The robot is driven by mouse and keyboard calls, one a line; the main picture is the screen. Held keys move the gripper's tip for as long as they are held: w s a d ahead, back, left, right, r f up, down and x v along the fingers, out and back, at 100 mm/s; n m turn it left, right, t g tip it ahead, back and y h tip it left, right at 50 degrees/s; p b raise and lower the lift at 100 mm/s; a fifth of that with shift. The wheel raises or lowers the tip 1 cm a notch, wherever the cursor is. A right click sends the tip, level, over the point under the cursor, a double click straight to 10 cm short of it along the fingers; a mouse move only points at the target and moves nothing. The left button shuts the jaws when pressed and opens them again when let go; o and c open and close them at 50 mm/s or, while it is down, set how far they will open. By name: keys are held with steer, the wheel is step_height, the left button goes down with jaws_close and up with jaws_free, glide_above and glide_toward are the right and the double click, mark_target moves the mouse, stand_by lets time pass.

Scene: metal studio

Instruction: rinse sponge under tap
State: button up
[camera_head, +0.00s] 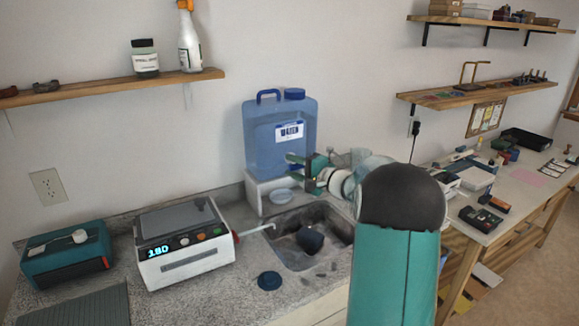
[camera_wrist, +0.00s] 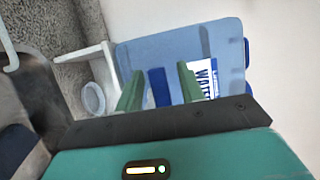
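My gripper (camera_head: 292,166) is in front of the blue water jug (camera_head: 281,138), above the back of the sink. A thin pale spout, seemingly the tap (camera_head: 254,230), reaches over the left edge of the grey sink (camera_head: 286,224). A dark blue object (camera_head: 309,239) lies in the sink; I cannot tell whether it is the sponge. It shows partly in the wrist view (camera_wrist: 14,148). No clear sponge is visible.
A white box with a lit display (camera_head: 182,262) stands left of the sink. A dark blue disc (camera_head: 269,281) lies on the front counter. The jug stands on a white stand (camera_head: 257,192) beside a small pale dish (camera_head: 281,196). My arm hides the sink's right side.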

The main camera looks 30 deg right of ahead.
steer(key=shift+x, duration=0.8)
steer(key=shift+a, duration=0.1)
jaws_close()
steer(key=shift+s+n+y, duration=0.15)
steer(key=shift+n+y, duration=0.15)
steer(key=shift+y, duration=0.2)
steer(key=n+g+y, duration=0.1)
steer(key=y, duration=0.1)
steer(key=s+n+g+y, duration=0.1)
steer(key=n+y, duration=0.1)
steer(key=shift+s+a+g, duration=0.15)
steer(key=shift+s+g, duration=0.05)
steer(key=shift+g, duration=0.1)
steer(key=shift+s+n+g+y, duration=0.35)
steer(key=shift+n+g+y, duration=0.3)
steer(key=shift+g+y, duration=0.15)
steer(key=shift+s+n+g+y, duration=0.3)
steer(key=shift+n+g+y, duration=0.4)
steer(key=shift+y, duration=0.1)
